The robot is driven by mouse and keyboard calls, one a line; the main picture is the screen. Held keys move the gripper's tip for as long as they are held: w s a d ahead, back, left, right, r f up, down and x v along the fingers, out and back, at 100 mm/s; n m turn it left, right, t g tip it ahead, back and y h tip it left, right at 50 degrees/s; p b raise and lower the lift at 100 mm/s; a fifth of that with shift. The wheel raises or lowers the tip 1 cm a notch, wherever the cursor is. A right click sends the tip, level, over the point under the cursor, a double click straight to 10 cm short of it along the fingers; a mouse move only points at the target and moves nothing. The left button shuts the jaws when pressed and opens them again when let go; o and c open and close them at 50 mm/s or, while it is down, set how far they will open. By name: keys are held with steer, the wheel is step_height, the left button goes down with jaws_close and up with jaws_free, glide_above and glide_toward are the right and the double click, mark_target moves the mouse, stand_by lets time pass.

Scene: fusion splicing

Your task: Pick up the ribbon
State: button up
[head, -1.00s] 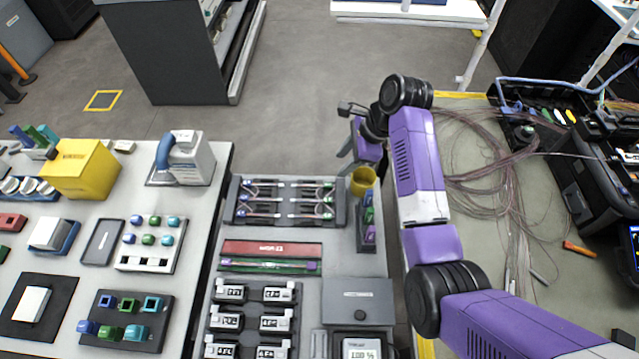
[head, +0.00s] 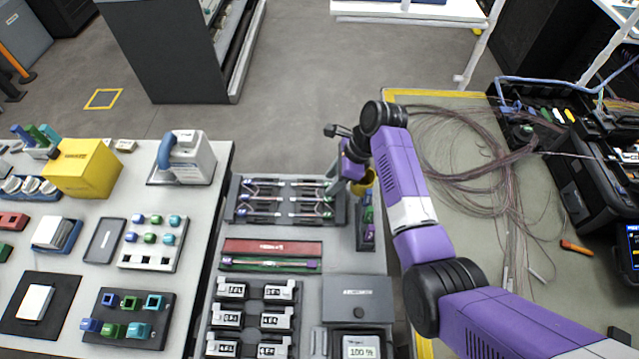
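A dark tray (head: 232,212) on the middle bench holds several thin fibre ribbon pieces, with coloured bits at their ends, in two columns. One ribbon (head: 308,199) lies in its right column. Which of them is the task's ribbon I cannot tell. My gripper (head: 335,187) is over the right end of this tray, pointing down close to the upper right pieces. Its fingers are small and partly merged with the tray behind, so their opening and any contact are unclear.
A yellow cup (head: 369,181) stands just right of my gripper, partly hidden by my arm. Red (head: 270,247) and green (head: 262,265) strips lie below the tray. Labelled blocks (head: 231,288) and a grey box (head: 358,298) are nearer. Loose fibres (head: 470,150) cover the right table.

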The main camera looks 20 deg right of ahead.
jaws_close()
